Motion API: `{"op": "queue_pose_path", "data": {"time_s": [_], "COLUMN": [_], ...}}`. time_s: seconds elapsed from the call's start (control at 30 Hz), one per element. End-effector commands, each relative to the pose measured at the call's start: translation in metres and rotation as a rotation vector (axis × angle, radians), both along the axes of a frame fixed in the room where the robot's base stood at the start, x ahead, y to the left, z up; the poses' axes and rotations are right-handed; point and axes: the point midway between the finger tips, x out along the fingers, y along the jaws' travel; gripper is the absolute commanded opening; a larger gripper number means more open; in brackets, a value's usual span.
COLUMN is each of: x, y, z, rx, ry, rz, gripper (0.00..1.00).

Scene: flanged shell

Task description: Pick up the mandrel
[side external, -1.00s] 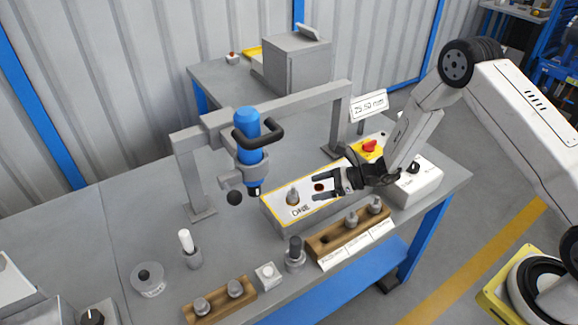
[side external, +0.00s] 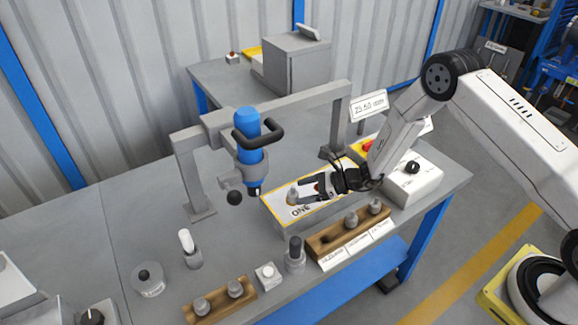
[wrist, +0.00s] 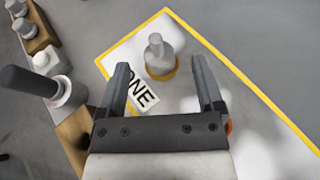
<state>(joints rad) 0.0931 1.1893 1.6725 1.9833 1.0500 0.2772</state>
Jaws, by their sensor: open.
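A grey stepped peg, which looks like the mandrel (side external: 292,196), stands upright on the white, yellow-edged plate (side external: 332,184) near its "ONE" label. In the wrist view the mandrel (wrist: 158,56) stands on a yellow ring, between and slightly beyond the two fingertips. My gripper (side external: 304,191) is open and empty, low over the plate with its fingers pointing at the mandrel from the right. In the wrist view my gripper (wrist: 161,68) shows clear gaps on both sides of the mandrel.
A wooden rack (side external: 322,244) with grey pegs and a dark-handled tool (side external: 295,255) stand in front of the plate. A blue press tool (side external: 248,135) hangs from a grey frame (side external: 300,104) to the left. A white control box (side external: 414,183) stands on the right.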

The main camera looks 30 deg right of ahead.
Motion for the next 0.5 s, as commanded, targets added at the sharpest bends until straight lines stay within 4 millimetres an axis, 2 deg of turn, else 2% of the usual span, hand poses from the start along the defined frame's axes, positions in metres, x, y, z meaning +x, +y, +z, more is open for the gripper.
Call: {"op": "queue_pose_path", "data": {"time_s": [0.2,0.5], "x": [0.013,0.019], "y": [0.020,0.028], "z": [-0.011,-0.014], "rx": [-0.001,-0.001], "ry": [0.000,0.000], "rz": [0.002,-0.001], "gripper": [0.86,0.86]}}
